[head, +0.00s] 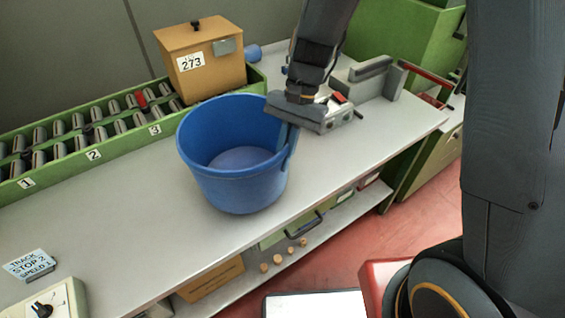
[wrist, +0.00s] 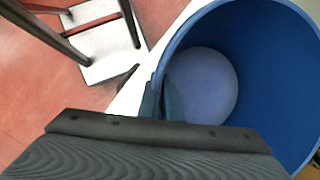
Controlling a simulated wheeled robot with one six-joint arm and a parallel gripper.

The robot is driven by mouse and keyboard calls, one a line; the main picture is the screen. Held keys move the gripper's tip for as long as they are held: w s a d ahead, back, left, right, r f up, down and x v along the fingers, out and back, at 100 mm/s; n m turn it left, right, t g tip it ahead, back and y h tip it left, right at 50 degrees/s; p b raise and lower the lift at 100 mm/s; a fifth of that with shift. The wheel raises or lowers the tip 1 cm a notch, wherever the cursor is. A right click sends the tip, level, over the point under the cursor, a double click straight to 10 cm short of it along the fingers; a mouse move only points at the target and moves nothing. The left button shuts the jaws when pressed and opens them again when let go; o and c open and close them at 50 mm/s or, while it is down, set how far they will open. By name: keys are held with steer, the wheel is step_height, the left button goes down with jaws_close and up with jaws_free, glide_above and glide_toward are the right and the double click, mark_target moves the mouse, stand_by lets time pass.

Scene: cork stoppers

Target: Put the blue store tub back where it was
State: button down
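The blue store tub (head: 238,185) is upright and looks empty, over the middle of the grey bench near its front edge. I cannot tell whether its base touches the bench top. My gripper (head: 292,138) is at the tub's right rim, pointing down. In the wrist view the fingers (wrist: 161,98) sit on either side of the tub's wall (wrist: 262,85), closed on the rim. The fingertips are partly hidden in both views.
A green rack (head: 75,157) of grey cylinders, numbered 1 to 3, runs along the bench's back, with an orange box (head: 205,60) marked 273 at its right end. A grey device (head: 370,80) stands behind right. A sign (head: 30,265) and dial box (head: 50,305) are front left. The bench (head: 130,215) left of the tub is clear.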

steer(key=shift+f, duration=1.3)
steer(key=c, duration=2)
jaws_free()
steer(key=shift+f, duration=0.1)
steer(key=b+v, duration=0.3)
steer(key=v, duration=0.9)
steer(key=s+d+f+n+t+h, duration=0.1)
steer(key=s+d+n, duration=0.1)
steer(key=d, duration=0.2)
steer(key=s+d+f+n+t+h, duration=0.1)
steer(key=s+d+f+t, duration=0.1)
steer(key=d, duration=0.3)
steer(key=s+d+f+n+t, duration=0.2)
steer(key=d, duration=0.3)
steer(key=shift+s+d+f+n+h, duration=0.1)
steer(key=shift+s+f+n+h, duration=0.05)
steer(key=shift+s+n+h, duration=0.2)
steer(key=shift+w, duration=0.1)
